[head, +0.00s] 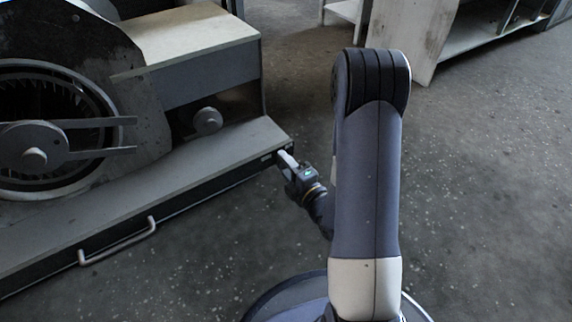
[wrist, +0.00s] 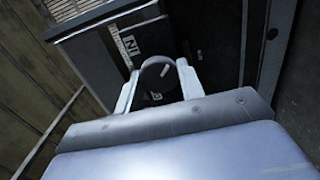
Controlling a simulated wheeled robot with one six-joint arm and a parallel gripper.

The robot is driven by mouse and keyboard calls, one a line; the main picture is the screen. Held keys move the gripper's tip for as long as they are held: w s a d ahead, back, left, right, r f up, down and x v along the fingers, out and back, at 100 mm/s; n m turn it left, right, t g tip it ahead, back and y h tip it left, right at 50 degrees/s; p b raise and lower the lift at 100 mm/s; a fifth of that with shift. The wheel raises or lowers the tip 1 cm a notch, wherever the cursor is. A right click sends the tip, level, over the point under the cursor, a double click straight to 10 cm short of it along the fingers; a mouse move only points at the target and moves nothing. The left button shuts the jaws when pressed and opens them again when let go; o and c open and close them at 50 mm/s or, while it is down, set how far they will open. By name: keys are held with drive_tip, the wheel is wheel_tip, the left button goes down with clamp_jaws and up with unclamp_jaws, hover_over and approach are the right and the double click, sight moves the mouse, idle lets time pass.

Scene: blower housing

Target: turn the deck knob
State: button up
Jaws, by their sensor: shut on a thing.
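The deck knob (wrist: 157,72) is a dark round knob with a short pale mark on its face, set on the dark front panel (wrist: 215,45). In the wrist view my gripper (wrist: 158,68) has its two pale fingers on either side of the knob, shut on it. In the head view my gripper (head: 287,161) is at the right end of the grey deck (head: 180,180), against its dark front edge. The knob is largely hidden there by the gripper.
The blower housing (head: 105,75) stands on the deck, with a round opening and a two-bar arm (head: 95,137) at left. A round grey knob (head: 207,121) sits in a recess. A pale handle (head: 118,243) sticks out in front. Floor at right is clear; a bench (head: 480,28) stands behind.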

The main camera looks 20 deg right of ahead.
drive_tip(key=shift+n, duration=1)
drive_tip(key=o, duration=1)
drive_tip(key=v, duration=1)
drive_tip(key=shift+s, duration=0.4)
drive_tip(key=x, duration=1)
drive_tip(key=shift+w, duration=0.4)
